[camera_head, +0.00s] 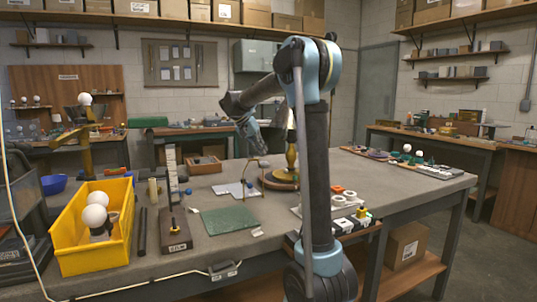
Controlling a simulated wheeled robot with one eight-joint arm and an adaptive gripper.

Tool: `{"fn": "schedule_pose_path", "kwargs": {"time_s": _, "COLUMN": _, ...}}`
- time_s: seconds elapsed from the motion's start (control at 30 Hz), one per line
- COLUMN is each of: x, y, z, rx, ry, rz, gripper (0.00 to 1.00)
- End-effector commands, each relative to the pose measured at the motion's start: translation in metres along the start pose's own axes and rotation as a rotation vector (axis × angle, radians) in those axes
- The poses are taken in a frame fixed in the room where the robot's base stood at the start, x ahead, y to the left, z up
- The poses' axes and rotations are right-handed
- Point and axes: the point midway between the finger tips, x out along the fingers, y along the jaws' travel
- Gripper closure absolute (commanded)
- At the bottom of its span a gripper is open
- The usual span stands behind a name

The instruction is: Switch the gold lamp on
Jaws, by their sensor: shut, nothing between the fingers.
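The gold lamp (291,157) stands upright on the workbench, near the middle of the picture. Its gold stem and round dark base (276,181) show, but my arm hides its upper part and right side. I cannot see its bulb or whether it is lit, and I cannot make out its switch. My gripper (264,163) is shut and empty. It points down just left of the lamp's stem, above the base in the picture. I cannot tell whether it touches the lamp.
A yellow bin (93,255) with white bulbs stands at the front left of the workbench (270,232). A green mat (229,220), a wooden tray (204,166) and a thin upright rod (243,180) are left of the lamp. White parts (345,200) lie right of my arm.

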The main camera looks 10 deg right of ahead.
Motion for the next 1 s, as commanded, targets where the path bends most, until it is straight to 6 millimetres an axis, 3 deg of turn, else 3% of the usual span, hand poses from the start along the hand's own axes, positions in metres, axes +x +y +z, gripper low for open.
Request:
{"fn": "schedule_pose_path", "kwargs": {"time_s": 0.47, "x": 0.081, "y": 0.001, "z": 0.001, "rx": 0.000, "ry": 0.000, "rz": -0.001, "gripper": 1.00}}
{"fn": "schedule_pose_path", "kwargs": {"time_s": 0.7, "x": 0.096, "y": 0.025, "z": 0.004, "rx": -0.001, "ry": 0.001, "rz": -0.003, "gripper": 1.00}}
{"fn": "schedule_pose_path", "kwargs": {"time_s": 1.0, "x": 0.100, "y": 0.031, "z": 0.004, "rx": -0.002, "ry": 0.001, "rz": -0.003, "gripper": 1.00}}
